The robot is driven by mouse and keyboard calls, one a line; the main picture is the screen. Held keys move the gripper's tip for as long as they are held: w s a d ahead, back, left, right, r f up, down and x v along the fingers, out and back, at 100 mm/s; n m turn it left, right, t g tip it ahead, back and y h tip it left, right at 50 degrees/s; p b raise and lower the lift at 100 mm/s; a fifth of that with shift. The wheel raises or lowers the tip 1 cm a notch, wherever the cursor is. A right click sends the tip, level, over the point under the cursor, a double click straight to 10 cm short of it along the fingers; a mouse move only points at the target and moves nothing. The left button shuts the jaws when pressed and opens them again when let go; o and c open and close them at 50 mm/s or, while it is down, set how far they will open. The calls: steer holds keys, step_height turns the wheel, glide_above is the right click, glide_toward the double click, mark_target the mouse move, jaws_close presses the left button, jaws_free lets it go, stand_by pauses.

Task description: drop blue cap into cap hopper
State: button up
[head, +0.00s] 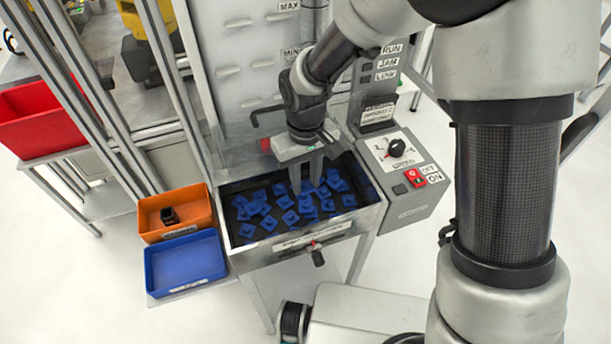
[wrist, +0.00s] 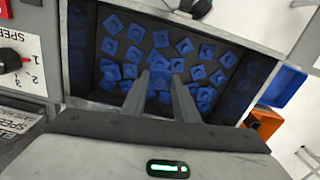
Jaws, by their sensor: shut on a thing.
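The cap hopper (head: 230,187) is an open metal bin with a dark inside, in the middle of the head view. Several blue caps (head: 262,208) lie loose across its floor. My gripper (head: 305,186) points down into the hopper, with its fingertips among or just above the caps. In the wrist view the two grey fingers are shut on a blue cap (wrist: 160,82) low in the bin. The fingers partly hide this cap, and I cannot tell whether it touches the caps around it.
An orange bin (head: 207,216) holding a dark object and an empty blue bin (head: 186,262) stand left of the hopper. A control box (head: 408,170) with a knob and red switch adjoins its right side. A red bin (head: 38,118) and metal posts are farther left.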

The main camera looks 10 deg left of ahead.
mark_target(306, 183)
steer(key=shift+f, duration=0.45)
steer(key=o, duration=1.1)
step_height(306, 183, up, 18)
steer(key=p, duration=0.1)
steer(key=shift+f, duration=0.25)
